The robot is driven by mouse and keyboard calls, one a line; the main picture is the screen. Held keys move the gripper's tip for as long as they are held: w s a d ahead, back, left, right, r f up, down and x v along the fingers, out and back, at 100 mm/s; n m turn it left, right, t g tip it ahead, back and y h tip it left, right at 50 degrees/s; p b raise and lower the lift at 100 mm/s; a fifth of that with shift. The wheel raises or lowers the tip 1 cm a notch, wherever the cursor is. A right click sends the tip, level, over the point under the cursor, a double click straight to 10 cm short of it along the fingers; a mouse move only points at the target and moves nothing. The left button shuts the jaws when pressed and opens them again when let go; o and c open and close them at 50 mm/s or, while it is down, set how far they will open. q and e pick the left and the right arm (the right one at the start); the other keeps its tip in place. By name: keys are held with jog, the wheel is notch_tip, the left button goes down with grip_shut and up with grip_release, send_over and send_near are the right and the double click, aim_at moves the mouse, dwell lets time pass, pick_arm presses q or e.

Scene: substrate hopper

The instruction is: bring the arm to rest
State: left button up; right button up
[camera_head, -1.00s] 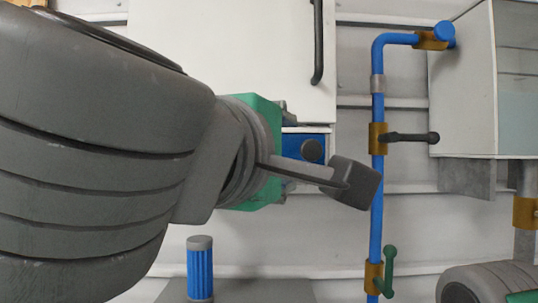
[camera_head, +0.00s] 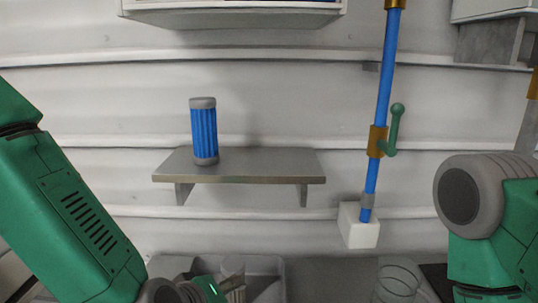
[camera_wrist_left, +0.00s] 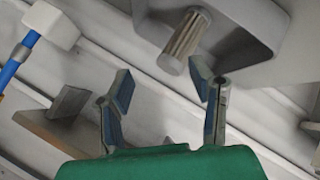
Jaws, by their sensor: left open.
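My left gripper (camera_wrist_left: 163,88) is open in the left wrist view, its two fingers apart with nothing between them. In the head view my left arm comes in from the left and runs down to the bottom edge; its fingers are not visible there. A beige pleated cartridge (camera_wrist_left: 185,40) lies beyond the fingertips in the left wrist view, within a grey bin (camera_wrist_left: 248,20), apart from the fingers. My right arm shows at the right edge of the head view, its gripper out of frame.
A blue pleated cartridge (camera_head: 204,134) stands upright on a grey wall shelf (camera_head: 270,164). A blue pipe (camera_head: 386,70) with a green-handled valve (camera_head: 394,130) runs down to a white block (camera_head: 358,228). The grey bin (camera_head: 270,264) and a clear round vessel (camera_head: 397,283) are low in front.

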pick_arm(q)
jog(key=s+a+f+m+g+y+b, duration=0.1)
jog(key=s+a+f+g, duration=0.2)
jog(key=f, duration=0.4)
jog(key=s+a+f+m+b, duration=0.25)
jog(key=s+f, duration=0.25)
jog(key=f, duration=0.3)
jog(key=s+a+f+m+g+y, duration=0.1)
jog(key=s+a+f+g, duration=0.2)
jog(key=f, duration=0.4)
jog(key=s+a+f+m+g+b, duration=0.1)
jog(key=s+a+f, duration=0.3)
jog(key=s, duration=0.3)
jog(key=s+a+f+m+g+y+b, duration=0.1)
jog(key=s+a+f+b, duration=0.1)
jog(key=s+a+f, duration=0.3)
jog(key=shift+s+a+f+m+g+y, duration=0.3)
jog(key=shift+s+a+m+g, duration=0.1)
jog(key=shift+s+a, duration=0.5)
pick_arm(e)
notch_tip(320, 180, down, 7)
jog(key=shift+d+f, duration=0.2)
pick_arm(q)
jog(key=shift+d+r, duration=0.15)
jog(key=shift+d, duration=0.2)
pick_arm(e)
jog(key=shift+d+f, duration=0.1)
jog(key=shift+d, duration=0.25)
